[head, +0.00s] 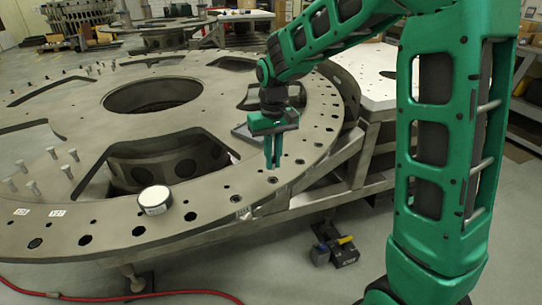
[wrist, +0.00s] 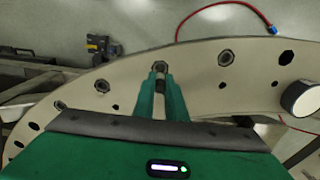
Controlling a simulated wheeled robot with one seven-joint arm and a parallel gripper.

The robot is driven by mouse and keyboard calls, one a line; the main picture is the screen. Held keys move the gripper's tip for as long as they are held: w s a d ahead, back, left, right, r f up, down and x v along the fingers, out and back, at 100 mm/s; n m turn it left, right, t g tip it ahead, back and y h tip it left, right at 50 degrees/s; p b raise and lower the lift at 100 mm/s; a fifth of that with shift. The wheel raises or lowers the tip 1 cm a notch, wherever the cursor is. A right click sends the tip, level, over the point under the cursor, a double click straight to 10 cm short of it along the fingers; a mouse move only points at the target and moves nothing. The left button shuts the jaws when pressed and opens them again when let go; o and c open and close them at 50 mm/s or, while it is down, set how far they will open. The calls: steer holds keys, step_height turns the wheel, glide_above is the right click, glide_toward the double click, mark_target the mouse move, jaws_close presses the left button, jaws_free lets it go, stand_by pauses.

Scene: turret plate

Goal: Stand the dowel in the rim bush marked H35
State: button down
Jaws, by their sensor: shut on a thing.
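My gripper (head: 273,166) points straight down just above the outer rim of the large turret plate (head: 120,222). It also shows in the wrist view (wrist: 162,82), its two green fingers close together on a thin piece, taken to be the dowel, which they mostly hide. A rim bush (wrist: 160,67) shows right at the fingertips; I cannot tell whether the dowel is in it or above it. Other bushes sit along the rim, one to the right (wrist: 226,58) and one to the left (wrist: 102,86). I cannot read the mark H35 on any of them.
A round white-topped can (head: 154,199) stands on the plate, left of my gripper. Several upright pins (head: 33,187) stand at the far left. White tags (head: 57,212) lie near the rim. A red hose (head: 130,297) and a small dark box (head: 344,254) lie on the floor.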

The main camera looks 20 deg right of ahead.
mark_target(273, 170)
steer(key=shift+f, duration=2.3)
steer(key=c, duration=1.7)
jaws_free()
step_height(273, 170, up, 11)
steer(key=shift+f, duration=0.2)
steer(key=shift+d, duration=0.1)
